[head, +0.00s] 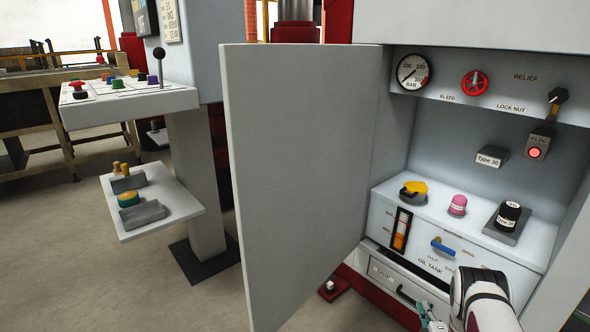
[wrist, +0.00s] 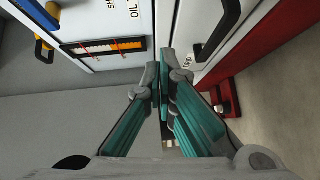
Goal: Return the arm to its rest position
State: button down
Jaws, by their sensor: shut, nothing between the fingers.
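My gripper (wrist: 163,78) is shut with nothing between its teal fingers, which meet in the middle of the wrist view. In the head view my gripper (head: 430,317) is at the bottom edge, partly cut off, low in front of the open cabinet. It is near the drawer (head: 391,277), whose black handle (head: 412,296) is just left of it. The drawer handle (wrist: 220,30) shows to the right of the fingers in the wrist view. My white and black arm reaches in from the lower right of the head view.
The open grey cabinet door (head: 297,190) stands left of my gripper. Inside are a pressure gauge (head: 413,72), a red bleed wheel (head: 474,83), a pink-topped item (head: 457,205), a black filter (head: 508,215) and a blue handle (head: 443,247). A red base rail (head: 375,304) runs below.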

jog(key=w+d+r+m+g, duration=0.1)
jog(key=w+r+m+g, duration=0.1)
jog(key=w+r, duration=0.65)
jog(key=a+r+m+g, duration=0.2)
jog(key=r, duration=0.8)
jog(key=a+r+m+g, duration=0.2)
jog(key=r+m, duration=0.1)
jog(key=r, duration=0.7)
jog(key=s+a+r+m+g, duration=0.4)
jog(key=s+a+r, duration=0.6)
jog(key=s+r, duration=0.45)
jog(key=s+a+r+m+g+y, duration=0.1)
jog(key=s+a+r, duration=0.25)
jog(key=s, duration=0.35)
jog(key=s+a+r+m+g, duration=0.1)
jog(key=s+a+r, duration=0.25)
jog(key=s, duration=0.35)
jog(key=s+a+m+g+y, duration=0.15)
jog(key=s+a, duration=0.25)
jog(key=s, duration=1)
jog(key=s+a+m+g, duration=0.2)
jog(key=s+a+g, duration=0.1)
jog(key=s, duration=1.1)
notch_tip(320, 180, up, 36)
jog(key=t+p, duration=0.4)
jog(key=p, duration=3.1)
jog(key=shift+r+n, duration=0.2)
jog(key=shift+n, duration=0.25)
